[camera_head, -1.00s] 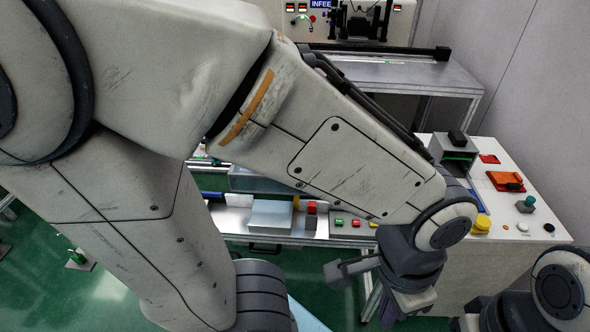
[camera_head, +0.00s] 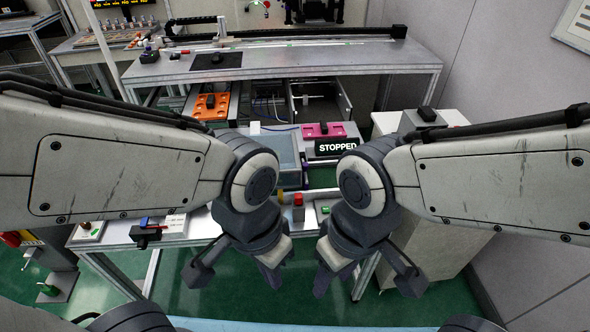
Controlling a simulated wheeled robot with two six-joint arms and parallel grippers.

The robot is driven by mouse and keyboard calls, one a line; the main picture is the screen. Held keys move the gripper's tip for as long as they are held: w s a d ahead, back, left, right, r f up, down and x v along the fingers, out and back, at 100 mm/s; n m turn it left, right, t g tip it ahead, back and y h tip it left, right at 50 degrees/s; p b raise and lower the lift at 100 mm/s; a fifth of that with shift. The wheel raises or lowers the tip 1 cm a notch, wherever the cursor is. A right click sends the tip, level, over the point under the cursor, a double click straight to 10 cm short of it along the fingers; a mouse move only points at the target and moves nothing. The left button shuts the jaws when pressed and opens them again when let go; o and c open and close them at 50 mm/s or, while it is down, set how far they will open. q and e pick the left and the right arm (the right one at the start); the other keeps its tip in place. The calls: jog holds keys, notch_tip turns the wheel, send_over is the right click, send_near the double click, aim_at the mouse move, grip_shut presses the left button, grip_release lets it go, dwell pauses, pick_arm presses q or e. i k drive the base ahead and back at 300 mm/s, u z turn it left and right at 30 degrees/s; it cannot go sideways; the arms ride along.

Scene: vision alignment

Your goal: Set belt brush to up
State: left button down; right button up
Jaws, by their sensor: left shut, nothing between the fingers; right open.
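I cannot pick out the belt brush or its setting for certain; no readable label names it. A small black device with a blue top and a red part (camera_head: 148,234) sits at the front left of the near bench, beside a small printed card (camera_head: 175,223). My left gripper (camera_head: 273,276) is shut and empty, pointing down in front of the bench's front edge. My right gripper (camera_head: 333,281) is open and empty, just right of it, also pointing down. My arms cover parts of the bench.
A display reading STOPPED (camera_head: 337,147) stands behind the grippers, near a pink panel (camera_head: 323,131). A red button block (camera_head: 298,206) and a green button (camera_head: 325,210) sit on the bench edge. A long grey table (camera_head: 300,62) is behind. Green floor lies in front.

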aim_at(305, 165)
jog(key=z, duration=0.05)
jog(key=k, duration=0.55)
jog(key=z, duration=0.55)
jog(key=i, duration=1.2)
jog(key=u, duration=0.6)
jog(key=i, duration=0.45)
jog(key=u, duration=0.3)
